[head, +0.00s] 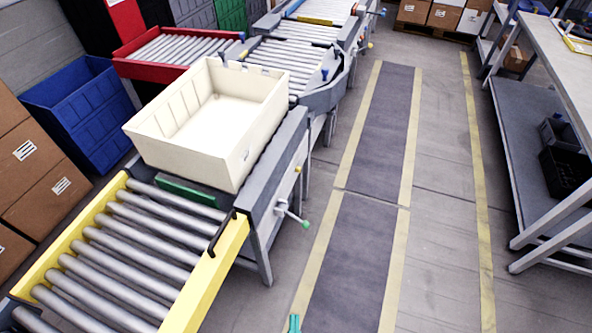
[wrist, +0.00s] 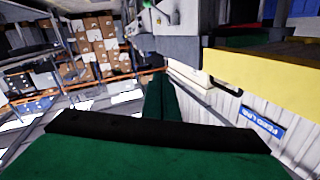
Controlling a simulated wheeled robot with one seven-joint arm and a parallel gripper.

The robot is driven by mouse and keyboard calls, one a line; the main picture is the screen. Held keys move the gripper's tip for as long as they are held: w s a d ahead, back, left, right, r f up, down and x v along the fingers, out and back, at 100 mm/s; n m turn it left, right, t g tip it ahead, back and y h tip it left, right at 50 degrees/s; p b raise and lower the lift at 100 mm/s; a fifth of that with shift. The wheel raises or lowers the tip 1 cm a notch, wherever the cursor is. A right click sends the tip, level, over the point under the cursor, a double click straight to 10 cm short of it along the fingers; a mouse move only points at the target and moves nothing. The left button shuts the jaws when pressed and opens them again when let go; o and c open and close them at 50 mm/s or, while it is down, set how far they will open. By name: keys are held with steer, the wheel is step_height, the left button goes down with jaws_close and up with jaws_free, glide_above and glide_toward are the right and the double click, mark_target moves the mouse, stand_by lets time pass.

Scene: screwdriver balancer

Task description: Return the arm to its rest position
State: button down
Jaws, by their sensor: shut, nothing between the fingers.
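My gripper (wrist: 161,85) shows in the wrist view as narrow dark green fingers pressed together, reaching away from a wide green body with a black edge. It is shut and nothing shows between the fingers. It hangs in free space, apart from the yellow edge (wrist: 250,78) at the right of that view. In the head view most of my arm is out of the picture. A small teal tip (head: 294,323) shows at the bottom edge; I cannot tell whether it is part of my arm.
A yellow-railed roller conveyor (head: 130,250) fills the lower left. An empty cream crate (head: 240,150) stands on the line behind it. A blue bin (head: 75,110) and cartons (head: 50,190) stand at left, a grey workbench (head: 560,60) at right. The marked aisle (head: 365,200) between is clear.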

steer(key=s+r+n+g, duration=0.2)
steer(key=s+r, duration=0.5)
steer(key=r, duration=0.5)
steer(key=shift+s+d+r+n+g, duration=0.25)
steer(key=shift+s+r+n+g, duration=0.1)
steer(key=shift+n, duration=0.25)
